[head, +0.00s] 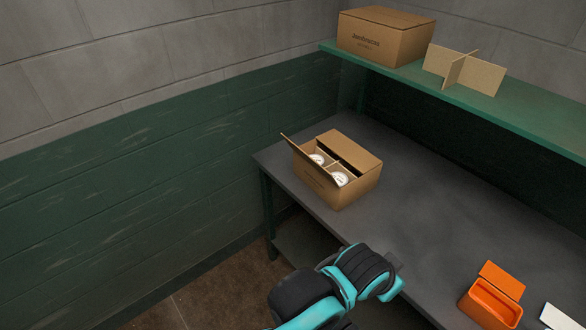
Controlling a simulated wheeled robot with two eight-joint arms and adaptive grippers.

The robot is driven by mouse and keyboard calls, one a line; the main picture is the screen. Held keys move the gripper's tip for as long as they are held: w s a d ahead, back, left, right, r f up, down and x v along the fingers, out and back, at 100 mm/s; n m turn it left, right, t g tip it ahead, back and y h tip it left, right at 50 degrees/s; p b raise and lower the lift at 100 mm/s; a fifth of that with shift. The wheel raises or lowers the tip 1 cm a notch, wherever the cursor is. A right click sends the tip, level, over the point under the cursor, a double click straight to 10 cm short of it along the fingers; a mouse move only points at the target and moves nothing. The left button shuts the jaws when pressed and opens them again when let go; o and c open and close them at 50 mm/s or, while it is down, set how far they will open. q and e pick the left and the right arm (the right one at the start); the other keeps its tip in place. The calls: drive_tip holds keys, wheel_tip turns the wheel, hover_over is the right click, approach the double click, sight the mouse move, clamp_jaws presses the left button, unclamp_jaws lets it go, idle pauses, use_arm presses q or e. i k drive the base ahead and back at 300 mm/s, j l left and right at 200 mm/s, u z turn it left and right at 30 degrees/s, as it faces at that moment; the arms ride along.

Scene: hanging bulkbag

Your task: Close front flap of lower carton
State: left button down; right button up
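The lower carton (354,190) is a brown cardboard box on the grey table, near its far left corner. Its front flap (302,156) stands up and tilts outward along the left front edge, above the printed face. The opposite flap (356,148) lies about flat over the back part, with a dark gap beside it. White round items (340,179) and a cardboard divider show inside the open front part. One of my teal and black arms comes in at the bottom, well apart from the carton. No gripper fingers can be made out.
A second, closed carton (384,41) and a cardboard divider (463,72) sit on the green shelf (535,117) above the table (410,195). An open orange box (488,304) and a white object (560,317) are at the lower right. The table middle is clear.

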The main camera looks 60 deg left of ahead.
sight(295, 148)
drive_tip(key=u, duration=0.45)
drive_tip(key=k+u, duration=0.1)
drive_tip(key=u, duration=0.75)
drive_tip(key=j+u, duration=0.15)
drive_tip(key=u, duration=0.25)
drive_tip(key=i+l+z, duration=0.25)
drive_tip(key=i+l, duration=0.05)
drive_tip(key=i, duration=0.1)
